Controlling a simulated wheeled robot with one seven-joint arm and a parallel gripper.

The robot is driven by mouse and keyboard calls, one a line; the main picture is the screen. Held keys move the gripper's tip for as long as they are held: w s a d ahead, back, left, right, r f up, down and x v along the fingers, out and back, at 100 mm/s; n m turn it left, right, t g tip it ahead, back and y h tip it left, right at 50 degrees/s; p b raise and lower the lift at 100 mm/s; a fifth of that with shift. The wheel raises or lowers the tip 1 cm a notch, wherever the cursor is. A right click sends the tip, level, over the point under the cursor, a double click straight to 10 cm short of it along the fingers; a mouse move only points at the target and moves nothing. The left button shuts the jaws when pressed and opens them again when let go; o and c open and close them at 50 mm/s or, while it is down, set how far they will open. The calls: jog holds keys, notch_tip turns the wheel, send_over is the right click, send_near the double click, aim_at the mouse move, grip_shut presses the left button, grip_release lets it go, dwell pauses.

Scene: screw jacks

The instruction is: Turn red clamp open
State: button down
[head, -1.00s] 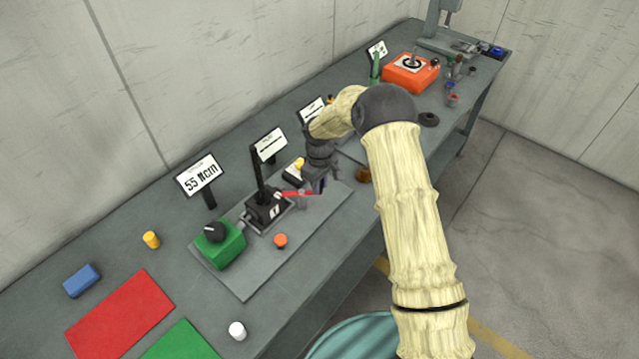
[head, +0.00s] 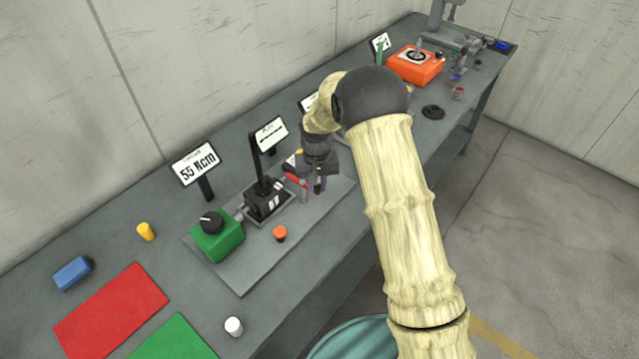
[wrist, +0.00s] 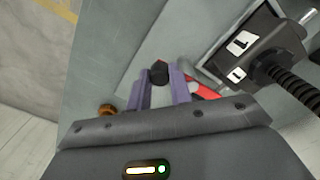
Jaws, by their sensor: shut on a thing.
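The red clamp (head: 296,181) is a red lever at the right side of a black block with a tall black post (head: 266,200). In the head view it slants down to the right towards my gripper (head: 316,190). In the wrist view the red lever (wrist: 204,93) runs behind the right finger, and a dark knob with a bit of red (wrist: 159,73) shows between the fingertips. My gripper (wrist: 160,92) is shut on the clamp lever, with the fingers a little apart. The fingers and wrist hide part of the lever.
A green box with a black knob (head: 217,238) is joined to the block's left side. An orange button (head: 280,234) stands on the grey plate in front. Signs (head: 195,165) stand behind. The bench edge and open floor lie to the right.

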jog(key=shift+s+a+r+m+b, duration=0.1)
jog(key=shift+s+a+m, duration=0.4)
jog(key=shift+m, duration=1.1)
jog(key=shift+s+a+f+m+b, duration=0.15)
jog(key=shift+a+m, duration=0.6)
jog(key=shift+m, duration=0.85)
jog(key=shift+s+a+r+m+b, duration=0.15)
jog(key=shift+s+a+m, duration=0.4)
jog(key=shift+m, duration=1.05)
jog(key=shift+w+a, duration=0.1)
jog(key=shift+w, duration=0.05)
jog(key=c, duration=1.3)
grip_release()
jog(key=shift+o, duration=0.2)
notch_tip(320, 180, up, 17)
jog(key=b, duration=0.2)
jog(key=shift+r+b, duration=0.2)
jog(key=shift+b, duration=0.2)
